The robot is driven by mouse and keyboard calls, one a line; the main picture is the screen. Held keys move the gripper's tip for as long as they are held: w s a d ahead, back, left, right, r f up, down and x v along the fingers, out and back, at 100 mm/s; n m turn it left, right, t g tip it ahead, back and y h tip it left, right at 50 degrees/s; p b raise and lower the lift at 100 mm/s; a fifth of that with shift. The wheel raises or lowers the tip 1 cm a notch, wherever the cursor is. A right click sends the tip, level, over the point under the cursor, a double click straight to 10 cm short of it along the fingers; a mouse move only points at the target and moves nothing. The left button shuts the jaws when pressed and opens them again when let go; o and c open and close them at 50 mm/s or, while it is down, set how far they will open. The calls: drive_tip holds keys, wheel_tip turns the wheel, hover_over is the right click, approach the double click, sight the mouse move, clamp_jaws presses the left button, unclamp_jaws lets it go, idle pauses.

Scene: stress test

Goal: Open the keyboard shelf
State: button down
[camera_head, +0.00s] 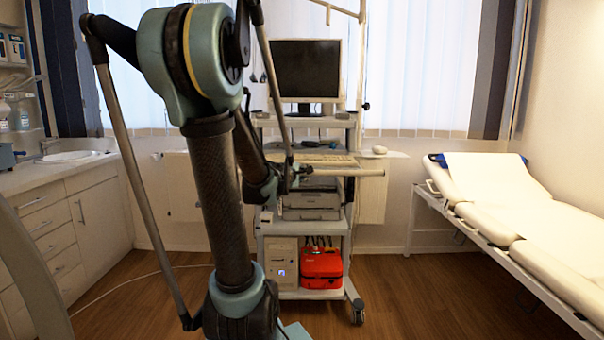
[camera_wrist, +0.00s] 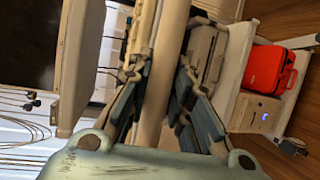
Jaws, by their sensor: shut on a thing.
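The keyboard shelf (camera_head: 335,171) is a flat pale board partway up the equipment cart, below the monitor. A keyboard (camera_head: 318,159) lies on it. In the wrist view the shelf's front edge (camera_wrist: 163,95) runs as a long beige bar between the two fingers. My gripper (camera_head: 291,178) is at the left part of the shelf front, partly hidden by my own arm. In the wrist view my gripper (camera_wrist: 160,78) has one finger on each side of the edge and is shut on it.
The monitor (camera_head: 305,70) stands above the shelf. A printer (camera_head: 312,200) and a red case (camera_head: 321,268) are below it on the cart. An examination bed (camera_head: 520,205) is on the right, a counter with drawers (camera_head: 75,210) on the left.

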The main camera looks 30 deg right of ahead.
drive_tip(key=shift+s+a+f, duration=0.1)
drive_tip(key=shift+s+a, duration=0.45)
drive_tip(key=shift+s, duration=0.2)
drive_tip(key=c, duration=1.4)
unclamp_jaws()
drive_tip(key=shift+w, duration=0.1)
drive_tip(key=shift+c, duration=0.2)
drive_tip(key=v, duration=1.1)
drive_tip(key=shift+a, duration=0.35)
drive_tip(key=shift+a, duration=0.1)
